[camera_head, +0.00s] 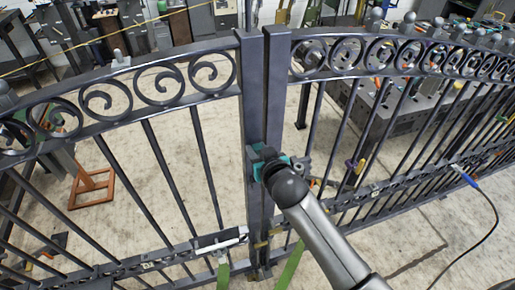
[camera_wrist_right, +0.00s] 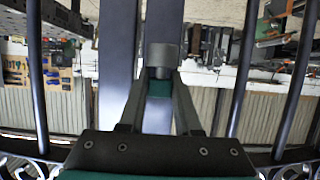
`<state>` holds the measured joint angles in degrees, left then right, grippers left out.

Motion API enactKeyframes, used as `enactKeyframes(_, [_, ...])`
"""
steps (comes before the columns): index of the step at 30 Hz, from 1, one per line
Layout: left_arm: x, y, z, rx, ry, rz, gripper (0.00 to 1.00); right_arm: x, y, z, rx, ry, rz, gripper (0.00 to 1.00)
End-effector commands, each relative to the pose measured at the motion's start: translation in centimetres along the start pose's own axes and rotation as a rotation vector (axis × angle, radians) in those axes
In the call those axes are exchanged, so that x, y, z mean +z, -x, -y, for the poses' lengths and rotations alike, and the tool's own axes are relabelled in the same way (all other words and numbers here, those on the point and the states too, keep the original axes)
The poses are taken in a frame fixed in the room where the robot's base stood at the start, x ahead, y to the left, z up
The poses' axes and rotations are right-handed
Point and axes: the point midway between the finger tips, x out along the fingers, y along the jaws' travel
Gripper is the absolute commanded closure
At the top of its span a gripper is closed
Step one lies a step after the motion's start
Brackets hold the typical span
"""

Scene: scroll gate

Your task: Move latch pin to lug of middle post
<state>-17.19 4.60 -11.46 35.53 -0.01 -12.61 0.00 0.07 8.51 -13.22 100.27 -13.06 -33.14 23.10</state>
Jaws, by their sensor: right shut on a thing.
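The gate's two dark middle posts (camera_head: 254,95) stand upright side by side, with a narrow gap between them. My right gripper (camera_head: 263,158) is at these posts, about halfway down. In the right wrist view its fingers (camera_wrist_right: 160,82) are shut on a short grey cylindrical piece, which looks like the latch pin (camera_wrist_right: 165,54). The piece is in front of a post (camera_wrist_right: 118,60); I cannot tell whether it touches. In the head view the gripper and forearm hide the pin. I cannot make out a lug on the posts. My left gripper is not in view.
Gate leaves with scrolls (camera_head: 214,70) and bars spread to both sides. A pale bar (camera_head: 220,240) lies along the left leaf's lower rail. Green straps (camera_head: 291,268) hang near the posts' feet. A blue-handled tool (camera_head: 464,176) with a black cable is at right.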

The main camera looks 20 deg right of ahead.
Motion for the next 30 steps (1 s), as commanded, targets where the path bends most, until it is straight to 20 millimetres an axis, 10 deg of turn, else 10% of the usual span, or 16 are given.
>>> enactKeyframes(5, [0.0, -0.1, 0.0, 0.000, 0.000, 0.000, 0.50, 0.2, -0.1, 0.0, 0.000, 0.000, 0.000, 1.00])
enactKeyframes(6, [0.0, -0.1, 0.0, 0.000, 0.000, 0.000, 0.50, 0.2, -0.1, 0.0, 0.000, 0.000, 0.000, 0.66])
enactKeyframes(15, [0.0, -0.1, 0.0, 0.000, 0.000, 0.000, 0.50, 0.2, -0.1, 0.0, 0.000, 0.000, 0.000, 0.33])
enactKeyframes(30, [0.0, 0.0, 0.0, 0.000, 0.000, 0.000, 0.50, 0.3, 1.8, 0.0, 0.000, 0.000, 0.002, 0.33])
